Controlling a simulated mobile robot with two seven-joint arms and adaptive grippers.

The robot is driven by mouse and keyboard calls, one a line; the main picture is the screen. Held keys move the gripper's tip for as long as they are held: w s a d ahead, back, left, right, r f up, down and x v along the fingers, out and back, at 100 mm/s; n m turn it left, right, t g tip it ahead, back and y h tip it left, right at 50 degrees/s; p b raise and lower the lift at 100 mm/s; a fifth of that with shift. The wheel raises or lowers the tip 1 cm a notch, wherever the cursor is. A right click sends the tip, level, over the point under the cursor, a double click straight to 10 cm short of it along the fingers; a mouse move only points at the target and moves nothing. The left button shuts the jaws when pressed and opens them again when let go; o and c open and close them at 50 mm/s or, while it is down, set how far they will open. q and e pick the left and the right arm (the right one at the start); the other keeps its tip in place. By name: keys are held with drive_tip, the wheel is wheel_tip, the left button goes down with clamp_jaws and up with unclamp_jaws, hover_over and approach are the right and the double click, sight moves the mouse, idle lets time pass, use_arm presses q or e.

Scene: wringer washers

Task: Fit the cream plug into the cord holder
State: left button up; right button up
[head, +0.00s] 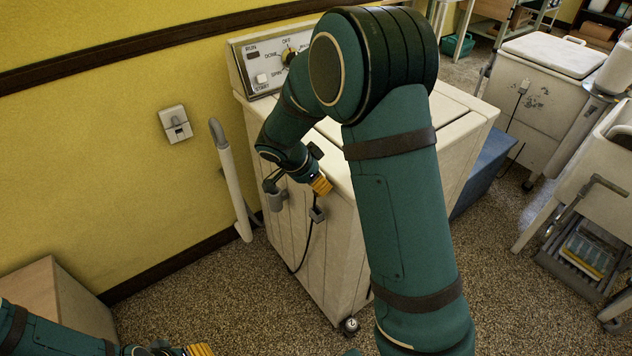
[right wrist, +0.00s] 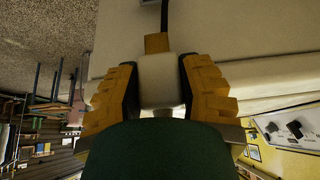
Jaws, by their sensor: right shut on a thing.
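My right gripper (head: 318,185) is at the upper part of the white washer's front side. In the right wrist view it is shut on the cream plug (right wrist: 160,80), which sits between its yellow fingers. A black cord (right wrist: 165,17) runs from the plug, past a yellow-brown collar. In the head view the plug is hidden. A grey cup-like holder (head: 276,200) is on the washer panel, left of the gripper. A smaller grey fitting (head: 317,214) sits on the cord below the gripper. I cannot tell whether the plug touches either. My left gripper (head: 200,350) is cut off at the bottom edge.
The white washer (head: 335,255) has a dial panel (head: 275,62) at its back. A pale hose (head: 232,185) stands left of it. A wall outlet (head: 175,124) is on the yellow wall. A brown box (head: 75,295) is at lower left. Floor in front is clear.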

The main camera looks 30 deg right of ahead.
sight(320, 209)
drive_tip(key=shift+f+b, duration=1.4)
drive_tip(key=shift+f, duration=1.45)
drive_tip(key=shift+f, duration=1.45)
idle(1.4)
drive_tip(key=shift+a+f, duration=0.1)
drive_tip(key=shift+f, duration=0.35)
idle(1.1)
drive_tip(key=o, duration=1.2)
drive_tip(key=o, duration=0.5)
